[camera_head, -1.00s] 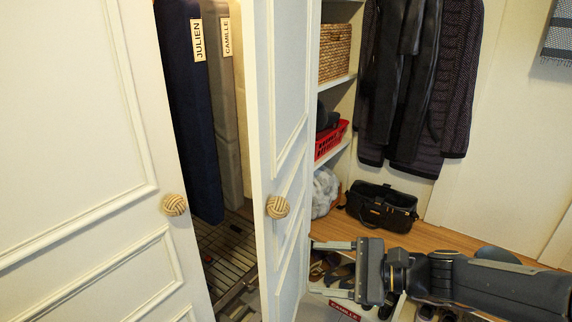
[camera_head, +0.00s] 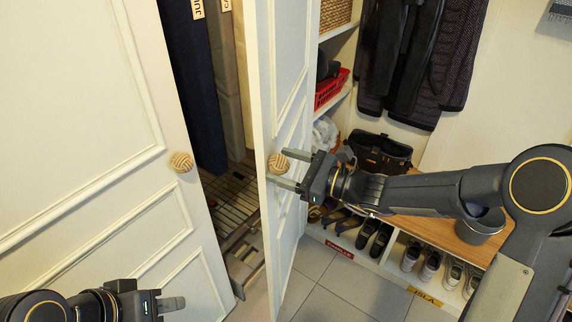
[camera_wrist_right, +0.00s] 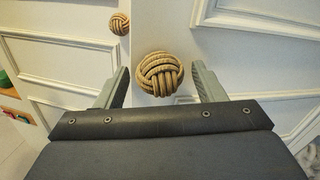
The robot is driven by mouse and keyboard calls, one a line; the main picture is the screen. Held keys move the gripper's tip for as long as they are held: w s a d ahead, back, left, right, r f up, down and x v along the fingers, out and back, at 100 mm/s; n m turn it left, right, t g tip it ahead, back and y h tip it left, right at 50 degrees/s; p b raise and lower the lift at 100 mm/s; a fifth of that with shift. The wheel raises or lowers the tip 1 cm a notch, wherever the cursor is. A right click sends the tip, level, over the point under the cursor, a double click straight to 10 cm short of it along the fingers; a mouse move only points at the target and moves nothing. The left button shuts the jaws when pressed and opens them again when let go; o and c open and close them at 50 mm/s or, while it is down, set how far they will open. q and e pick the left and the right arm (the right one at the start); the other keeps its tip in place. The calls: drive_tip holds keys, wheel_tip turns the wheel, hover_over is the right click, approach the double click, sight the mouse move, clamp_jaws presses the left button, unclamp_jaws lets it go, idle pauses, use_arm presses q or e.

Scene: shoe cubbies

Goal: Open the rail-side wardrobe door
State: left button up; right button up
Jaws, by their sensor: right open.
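The right wardrobe door (camera_head: 290,75), the one nearer the hanging coats, stands ajar with a dark gap beside it. Its round rope knob (camera_head: 278,163) faces my right gripper (camera_head: 273,168). That gripper is open, with its two fingers on either side of the knob. In the right wrist view the knob (camera_wrist_right: 160,73) sits between the spread fingers, with room showing on both sides. The left wardrobe door (camera_head: 90,130) has its own rope knob (camera_head: 181,162). My left gripper (camera_head: 172,303) is low in front of that door, its finger opening unclear.
Inside the gap hang a blue garment bag (camera_head: 192,90) and a grey one (camera_head: 226,90), above a slatted rack (camera_head: 235,205). At right are a shoe bench (camera_head: 480,250) with shoes below and a black bag (camera_head: 380,152). Tiled floor (camera_head: 345,285) in front is clear.

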drive_tip(key=shift+c, duration=0.4)
drive_tip(key=c, duration=1.2)
drive_tip(key=shift+d, duration=0.15)
drive_tip(key=shift+c, duration=0.4)
